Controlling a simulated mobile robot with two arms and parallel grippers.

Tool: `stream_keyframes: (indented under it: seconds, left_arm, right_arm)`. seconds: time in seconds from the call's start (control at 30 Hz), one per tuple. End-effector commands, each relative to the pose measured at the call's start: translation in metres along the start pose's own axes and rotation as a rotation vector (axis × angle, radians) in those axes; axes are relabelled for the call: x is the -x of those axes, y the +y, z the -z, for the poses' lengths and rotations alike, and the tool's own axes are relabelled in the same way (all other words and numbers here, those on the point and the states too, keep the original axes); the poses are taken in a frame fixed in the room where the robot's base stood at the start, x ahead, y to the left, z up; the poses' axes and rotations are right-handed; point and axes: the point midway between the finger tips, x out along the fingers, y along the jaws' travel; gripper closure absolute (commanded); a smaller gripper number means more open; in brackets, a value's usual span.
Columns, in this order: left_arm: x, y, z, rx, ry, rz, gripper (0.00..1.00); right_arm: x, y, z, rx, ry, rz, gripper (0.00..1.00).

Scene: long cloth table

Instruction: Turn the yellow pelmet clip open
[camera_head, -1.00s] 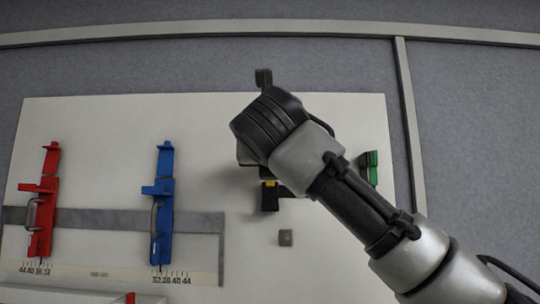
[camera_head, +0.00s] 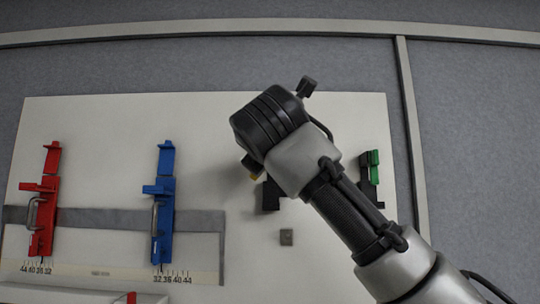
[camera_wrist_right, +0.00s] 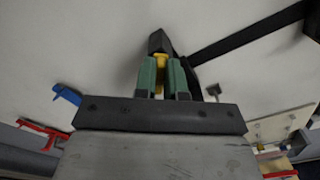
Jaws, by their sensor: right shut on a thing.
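The yellow pelmet clip (camera_wrist_right: 160,66) is between the two green fingertips of my right gripper (camera_wrist_right: 162,78) in the right wrist view, and the gripper is shut on it. A black part lies at the far end of the clip. In the head view only a small yellow piece (camera_head: 254,177) shows below my right wrist, beside a black block (camera_head: 268,196) on the white board. My right arm hides most of the clip and the fingers there. My left gripper is not in view.
The white board (camera_head: 110,130) also carries a red clip piece (camera_head: 46,190), a blue one (camera_head: 164,190) and a green and black one (camera_head: 371,168). A small grey square (camera_head: 286,237) sits below the black block. The board between blue piece and wrist is clear.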

Motion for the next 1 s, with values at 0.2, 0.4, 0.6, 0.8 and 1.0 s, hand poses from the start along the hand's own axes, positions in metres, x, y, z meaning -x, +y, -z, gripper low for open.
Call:
stream_keyframes:
  seconds: [0.2,0.4,0.6,0.8,1.0]
  left_arm:
    - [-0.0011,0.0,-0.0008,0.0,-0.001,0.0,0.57]
    - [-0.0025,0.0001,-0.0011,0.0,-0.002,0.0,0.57]
    - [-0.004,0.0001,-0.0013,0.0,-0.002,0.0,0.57]
    - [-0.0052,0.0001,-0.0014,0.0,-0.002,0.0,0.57]
    - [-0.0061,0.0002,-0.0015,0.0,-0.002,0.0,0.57]
  right_arm:
    - [0.0002,0.0005,-0.0002,-0.204,-0.002,-0.001,1.0]
    - [0.0004,0.001,-0.0003,-0.395,-0.001,-0.002,1.0]
    - [0.0003,0.0013,0.0002,-0.574,0.0,-0.001,1.0]
    - [-0.0001,0.0009,-0.0003,-0.724,-0.001,0.0,1.0]
    - [0.0,0.0013,-0.0001,-0.827,-0.001,0.001,1.0]
